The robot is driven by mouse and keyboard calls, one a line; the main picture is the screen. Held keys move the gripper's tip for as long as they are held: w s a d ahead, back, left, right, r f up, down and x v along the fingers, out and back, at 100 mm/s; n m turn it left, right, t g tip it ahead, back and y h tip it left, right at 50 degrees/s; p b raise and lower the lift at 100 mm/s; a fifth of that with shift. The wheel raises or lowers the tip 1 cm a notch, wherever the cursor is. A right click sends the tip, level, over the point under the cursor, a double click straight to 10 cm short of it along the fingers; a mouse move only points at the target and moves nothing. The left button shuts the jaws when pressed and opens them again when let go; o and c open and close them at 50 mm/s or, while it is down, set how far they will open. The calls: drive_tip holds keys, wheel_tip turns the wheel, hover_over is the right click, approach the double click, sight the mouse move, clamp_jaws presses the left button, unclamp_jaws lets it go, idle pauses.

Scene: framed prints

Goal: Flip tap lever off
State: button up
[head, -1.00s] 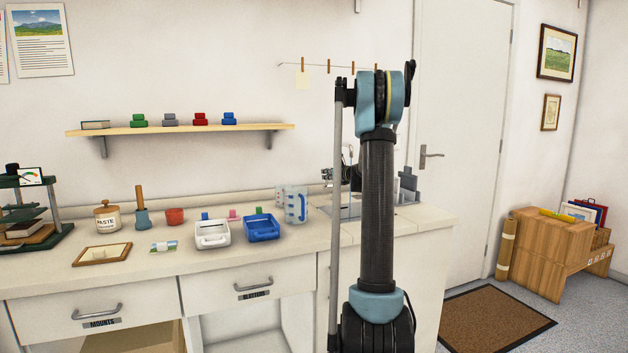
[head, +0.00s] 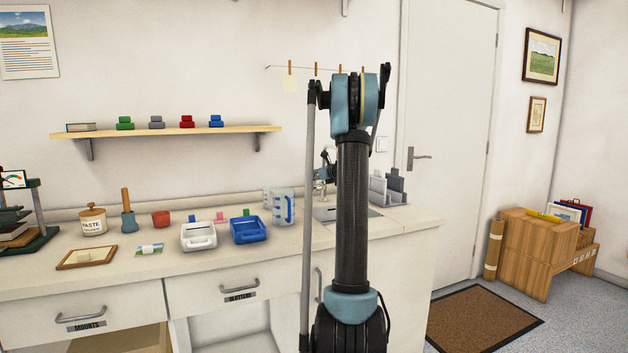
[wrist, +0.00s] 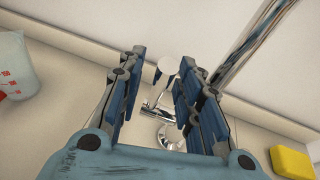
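The chrome tap (wrist: 168,112) shows between my fingers in the wrist view, with its round base (wrist: 170,137) below. A pale round-ended piece (wrist: 168,64), apparently the tap lever, lies near the fingertips; I cannot tell its exact position. My gripper (wrist: 160,75) is open, with a blue-padded finger on either side and a visible gap between them. No clear contact shows. In the head view the tap (head: 320,186) stands at the sink, just left of my arm, which hides most of my gripper.
The sink (head: 331,213) is set in the counter. A measuring jug (head: 280,208) stands left of it, and grey upright holders (head: 388,187) stand right. The wrist view shows a thick chrome tube (wrist: 245,48), a yellow block (wrist: 291,161) and a white bag (wrist: 14,68).

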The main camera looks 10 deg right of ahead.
drive_tip(key=v, duration=1.2)
drive_tip(key=shift+f, duration=0.1)
drive_tip(key=shift+c, duration=0.4)
